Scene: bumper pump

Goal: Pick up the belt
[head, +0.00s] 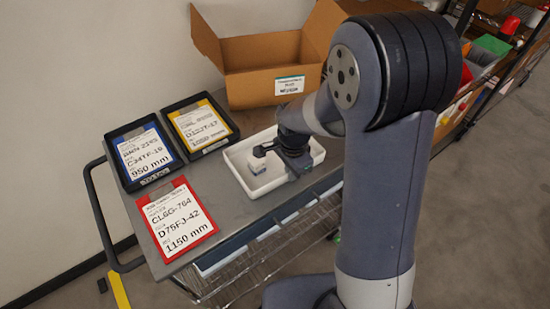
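My gripper (275,158) is over the white tray (238,182) on the cart top, pointing down into it. I cannot make out a belt; my gripper and arm cover the right part of the tray.
The cart top (150,245) also holds a blue card (146,155), a yellow card (203,128) and a red-edged card (177,222). An open cardboard box (265,75) stands behind the tray. Shelves with goods (490,50) are at right.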

